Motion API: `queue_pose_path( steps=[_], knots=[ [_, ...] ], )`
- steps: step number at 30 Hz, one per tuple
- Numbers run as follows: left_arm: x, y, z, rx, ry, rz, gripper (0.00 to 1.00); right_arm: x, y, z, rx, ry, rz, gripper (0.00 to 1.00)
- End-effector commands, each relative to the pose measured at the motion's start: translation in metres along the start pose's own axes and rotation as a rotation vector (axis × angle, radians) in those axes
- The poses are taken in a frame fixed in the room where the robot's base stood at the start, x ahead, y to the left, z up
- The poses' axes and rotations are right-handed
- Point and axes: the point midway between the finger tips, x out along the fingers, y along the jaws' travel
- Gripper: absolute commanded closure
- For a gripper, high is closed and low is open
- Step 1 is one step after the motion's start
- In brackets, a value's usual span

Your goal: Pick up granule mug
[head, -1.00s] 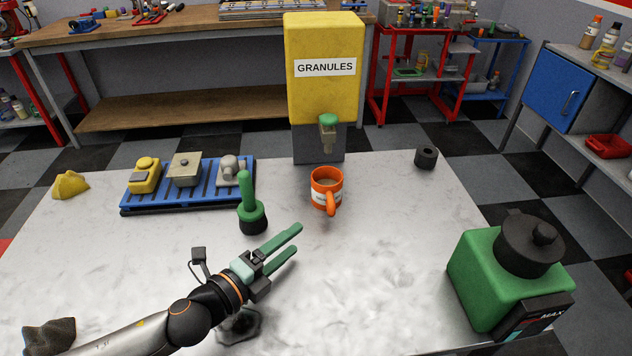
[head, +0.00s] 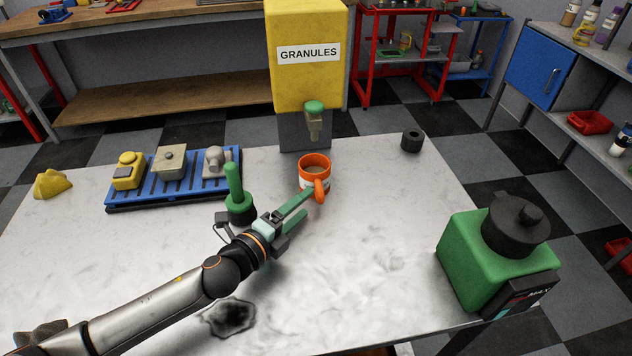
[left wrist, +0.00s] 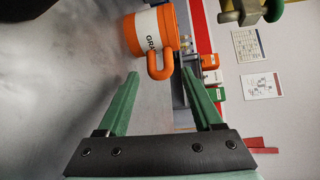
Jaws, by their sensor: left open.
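The granule mug (head: 314,170) is orange with a white label band and stands upright on the table below the dispenser's spout. Its handle faces my left gripper. My left gripper (head: 306,203) is open, with its green fingertips just short of the mug. In the left wrist view the mug (left wrist: 151,33) lies beyond the open fingers (left wrist: 160,88), with its orange handle between their lines. Nothing is between the fingers. My right gripper is not in view.
The yellow granules dispenser (head: 306,60) stands behind the mug. A green-handled tool (head: 238,200) stands close to my left gripper. A blue rack (head: 190,193) is at left, a green machine (head: 480,258) at right, and a black ring (head: 412,140) at back right.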

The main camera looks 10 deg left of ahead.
Motion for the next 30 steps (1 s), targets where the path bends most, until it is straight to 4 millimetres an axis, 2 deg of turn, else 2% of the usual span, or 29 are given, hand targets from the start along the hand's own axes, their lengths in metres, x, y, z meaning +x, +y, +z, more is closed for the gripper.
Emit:
queue_pose_path(
  steps=[9, 19, 30],
  knots=[
    [0.042, -0.001, -0.001, -0.001, 0.0, -0.001, 0.32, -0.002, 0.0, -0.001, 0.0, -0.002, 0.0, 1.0],
    [0.048, 0.0, -0.001, 0.0, 0.001, 0.0, 0.32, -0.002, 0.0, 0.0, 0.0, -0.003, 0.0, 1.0],
    [0.048, 0.001, -0.001, 0.0, 0.0, 0.001, 0.74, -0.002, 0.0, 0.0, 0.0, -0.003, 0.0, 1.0]
  ],
)
